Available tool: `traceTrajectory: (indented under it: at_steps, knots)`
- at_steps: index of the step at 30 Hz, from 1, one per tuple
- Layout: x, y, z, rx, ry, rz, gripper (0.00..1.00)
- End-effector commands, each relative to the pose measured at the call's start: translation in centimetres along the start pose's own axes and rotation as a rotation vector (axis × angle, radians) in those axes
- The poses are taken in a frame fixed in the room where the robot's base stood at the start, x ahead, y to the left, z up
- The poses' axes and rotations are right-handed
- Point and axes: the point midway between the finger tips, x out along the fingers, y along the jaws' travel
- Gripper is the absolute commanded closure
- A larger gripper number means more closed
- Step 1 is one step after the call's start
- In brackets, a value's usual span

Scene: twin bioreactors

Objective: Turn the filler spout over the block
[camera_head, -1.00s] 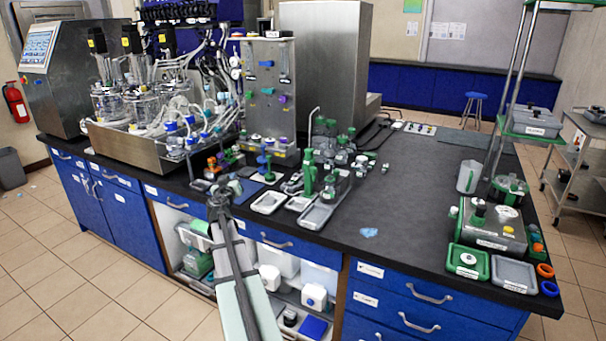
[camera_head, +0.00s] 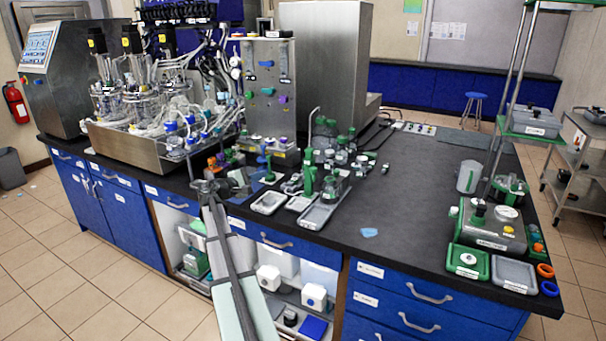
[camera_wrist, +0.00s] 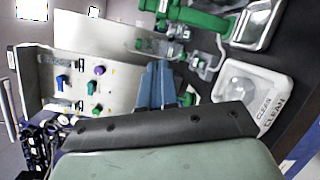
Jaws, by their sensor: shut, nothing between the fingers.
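My gripper (camera_head: 246,181) is at the front edge of the dark bench, left of the white trays. In the wrist view its two blue-grey fingers (camera_wrist: 156,84) are together with nothing between them. A green-topped dispenser (camera_head: 309,176) stands behind the trays, to the right of my gripper; it is probably the filler. A green body and arm, likely the same device, show at the top of the wrist view (camera_wrist: 195,18). The fingers look apart from it. I cannot clearly make out the spout's direction or which piece is the block.
A white tray (camera_head: 269,203) and a grey tray (camera_head: 318,216) lie near the front edge. A tray marked CLEAN (camera_wrist: 279,84) is right of the fingers. A steel panel with coloured knobs (camera_head: 268,95) stands behind. Bench right of the trays is mostly clear.

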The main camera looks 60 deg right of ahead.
Motion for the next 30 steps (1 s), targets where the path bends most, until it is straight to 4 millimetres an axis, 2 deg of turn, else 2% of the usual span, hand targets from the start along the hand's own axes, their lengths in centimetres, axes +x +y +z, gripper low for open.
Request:
traceTrajectory:
  at_steps: [9,15,21,26,30]
  knots:
    - [-0.4,-1.5,3.8,-0.598,-0.168,-0.135,1.0]
    - [-0.8,-2.1,5.1,-0.912,-0.194,-0.224,1.0]
    - [-0.8,-2.2,5.2,-1.084,-0.18,-0.25,1.0]
    - [-0.3,-2.2,5.3,-1.12,-0.176,-0.254,1.0]
    - [1.1,-2.4,5.7,-1.119,-0.175,-0.254,1.0]
